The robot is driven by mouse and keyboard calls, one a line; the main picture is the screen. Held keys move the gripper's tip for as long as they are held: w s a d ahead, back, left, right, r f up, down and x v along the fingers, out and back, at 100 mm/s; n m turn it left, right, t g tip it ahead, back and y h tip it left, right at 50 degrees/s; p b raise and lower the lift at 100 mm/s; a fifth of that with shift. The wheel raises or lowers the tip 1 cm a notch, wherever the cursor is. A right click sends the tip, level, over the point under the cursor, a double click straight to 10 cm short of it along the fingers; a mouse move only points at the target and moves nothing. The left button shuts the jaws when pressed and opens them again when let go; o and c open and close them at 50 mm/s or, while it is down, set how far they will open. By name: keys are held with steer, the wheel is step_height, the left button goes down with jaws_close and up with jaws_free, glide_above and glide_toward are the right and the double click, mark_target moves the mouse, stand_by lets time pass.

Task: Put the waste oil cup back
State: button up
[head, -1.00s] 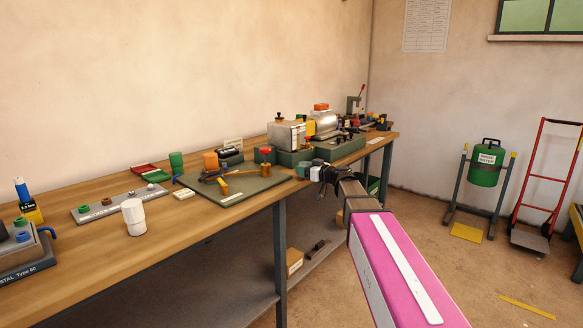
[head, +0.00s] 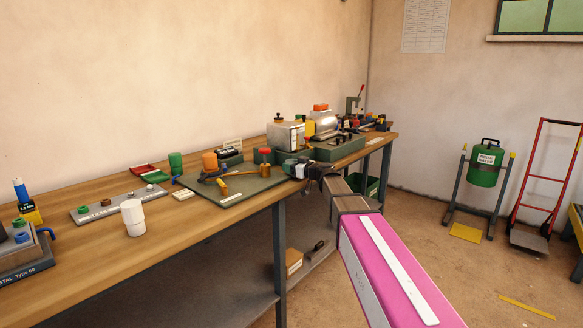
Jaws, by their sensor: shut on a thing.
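My gripper (head: 295,169) is at the front edge of the workbench, by the right corner of a dark green mat. No cup carries a readable waste oil label. A white, lidded-looking container (head: 133,218) stands upright near the bench's front edge.
The mat (head: 262,187) holds a yellow-handled tool (head: 223,187) and a brass piece (head: 265,169). Green-based machines (head: 340,148) fill the bench behind my gripper. A grey tray (head: 107,208) lies to the left. A green waste drum (head: 486,165) hangs in a floor stand at right.

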steer(key=shift+f, duration=0.5)
steer(key=o, duration=1)
steer(key=shift+c, duration=0.2)
steer(key=shift+s, duration=0.1)
steer(key=shift+r, duration=0.2)
steer(key=r+v, duration=0.1)
steer(key=v, duration=1.1)
steer(key=s+d+f+m+g+h, duration=0.1)
steer(key=s+f+g+h, duration=0.1)
steer(key=s+f, duration=0.35)
steer(key=s+f+m+g+h, duration=0.1)
steer(key=s+f+m+g, duration=0.1)
steer(key=f, duration=0.7)
steer(key=s+d+f+m+g+h, duration=0.3)
steer(key=s+d+f+h, duration=0.2)
steer(key=s+f, duration=0.4)
steer(key=s+d+f+m+g+h, duration=0.4)
steer(key=s+d+f+h, duration=0.1)
steer(key=s+d+f, duration=0.3)
step_height(320, 180, down, 2)
steer(key=shift+s+f+h, duration=0.2)
steer(key=shift+s+h, duration=0.1)
steer(key=shift+s, duration=0.6)
